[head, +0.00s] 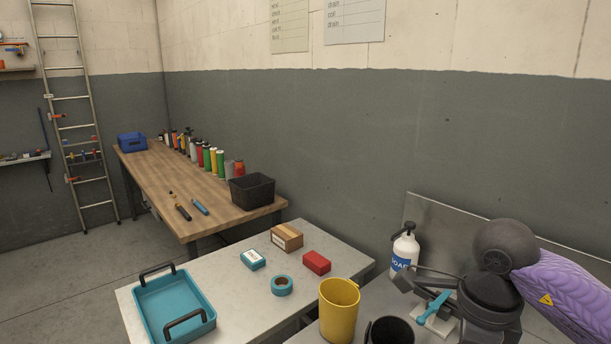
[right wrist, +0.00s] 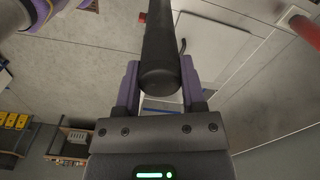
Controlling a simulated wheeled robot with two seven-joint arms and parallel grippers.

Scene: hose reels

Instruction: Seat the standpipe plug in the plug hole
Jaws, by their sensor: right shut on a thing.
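My right gripper (right wrist: 160,85) is shut on a dark round bar, which looks like the standpipe plug (right wrist: 160,50). The bar lies between the two purple fingers, and its blunt round end faces the wrist camera. In the head view my right arm comes in from the right, and the dark gripper (head: 428,282) is above the right-hand worktop. The far end of the held bar runs out of the wrist view. I cannot make out the plug hole in either view. My left gripper is not in view.
Near the right gripper are a white soap bottle (head: 404,250), a yellow cup (head: 339,308), a black cup (head: 390,332) and a blue-handled tool (head: 433,307). A teal tray (head: 146,303), a tape roll (head: 282,285) and small boxes stand on the grey table (head: 240,308).

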